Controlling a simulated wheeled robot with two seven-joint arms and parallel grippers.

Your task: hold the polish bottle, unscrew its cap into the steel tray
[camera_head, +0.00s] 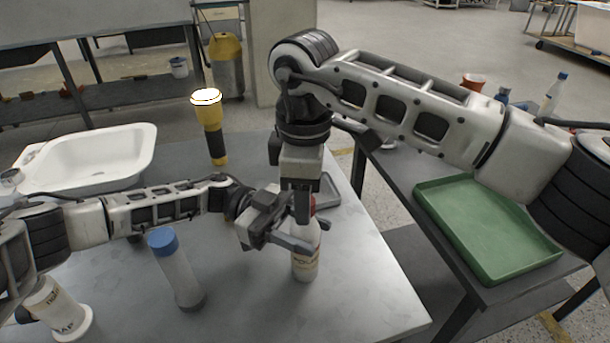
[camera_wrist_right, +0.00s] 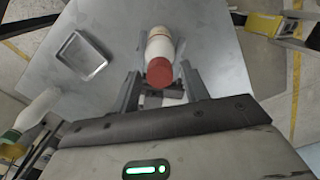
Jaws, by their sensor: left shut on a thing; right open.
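The polish bottle (camera_head: 305,264) is white with a printed label and stands on the grey table. Its red cap (camera_wrist_right: 159,73) faces up at me in the right wrist view, above the white bottle body (camera_wrist_right: 160,46). My left gripper (camera_head: 294,242) is shut on the bottle's upper part from the left side. My right gripper (camera_head: 303,205) points down over the bottle top; its open fingers (camera_wrist_right: 160,92) lie on either side of the cap, with gaps showing. The steel tray (camera_wrist_right: 66,53) is shallow and empty; it shows partly behind the right gripper in the head view (camera_head: 330,189).
A blue-capped bottle (camera_head: 177,271) stands near my left arm. A lit yellow torch (camera_head: 211,125) and a white basin (camera_head: 100,157) are farther back. A labelled white container (camera_head: 57,309) is at lower left. A green tray (camera_head: 505,277) lies on the right-hand table.

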